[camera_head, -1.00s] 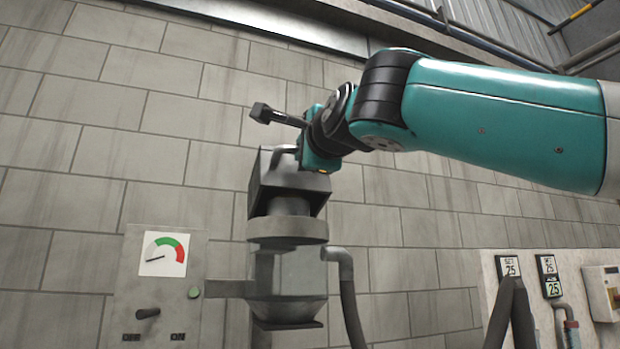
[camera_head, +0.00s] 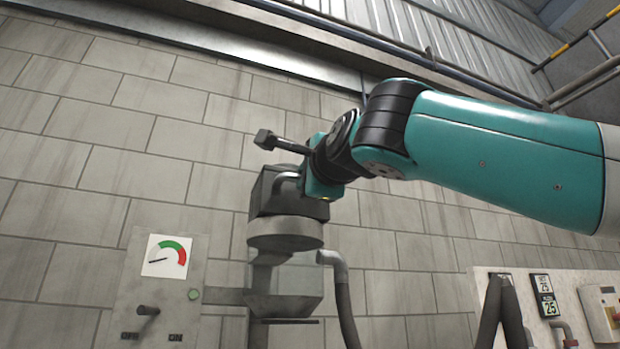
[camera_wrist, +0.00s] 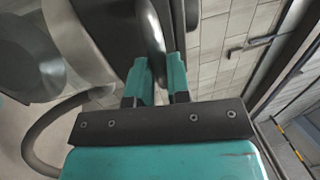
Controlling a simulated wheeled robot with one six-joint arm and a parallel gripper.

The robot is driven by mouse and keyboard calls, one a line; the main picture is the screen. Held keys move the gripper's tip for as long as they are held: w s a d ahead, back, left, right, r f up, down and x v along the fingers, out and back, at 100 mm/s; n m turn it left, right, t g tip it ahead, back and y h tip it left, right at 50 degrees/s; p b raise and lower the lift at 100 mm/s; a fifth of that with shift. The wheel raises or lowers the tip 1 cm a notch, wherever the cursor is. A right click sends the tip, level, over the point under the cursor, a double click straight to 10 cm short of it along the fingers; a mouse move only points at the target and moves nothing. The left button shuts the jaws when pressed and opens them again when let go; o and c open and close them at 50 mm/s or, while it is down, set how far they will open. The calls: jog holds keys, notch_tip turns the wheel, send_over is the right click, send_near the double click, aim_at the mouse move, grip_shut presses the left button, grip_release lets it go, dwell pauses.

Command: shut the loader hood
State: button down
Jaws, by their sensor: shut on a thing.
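The dark grey loader hood (camera_head: 270,201) sits low on the round collar (camera_head: 285,236) of the loader, and no gap shows between them in the head view. The hood's curved grey handle (camera_head: 284,178) is on its front; it also shows in the wrist view (camera_wrist: 152,32). My gripper (camera_wrist: 158,78) is shut on the handle, one teal finger on each side of it. In the head view my gripper (camera_head: 304,183) partly covers the hood's right side. The hood's far side is hidden.
Below the collar is the loader's glassy body (camera_head: 285,285) with a grey hose (camera_head: 341,290) on its right. A control panel (camera_head: 160,290) with a dial and a lever stands to the left. A tiled wall (camera_head: 120,130) is behind.

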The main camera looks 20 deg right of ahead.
jog(key=shift+w+a+f, duration=0.1)
jog(key=shift+w+f, duration=0.05)
jog(key=shift+f, duration=0.3)
jog(key=shift+w+a+f, duration=0.1)
jog(key=shift+w+f, duration=0.05)
jog(key=shift+f, duration=0.25)
jog(key=c, duration=1.1)
grip_release()
jog(key=shift+r, duration=0.15)
jog(key=shift+s+r, duration=0.1)
jog(key=b+v, duration=0.1)
jog(key=v, duration=1.6)
jog(key=shift+s+r, duration=0.15)
jog(key=shift+s, duration=0.1)
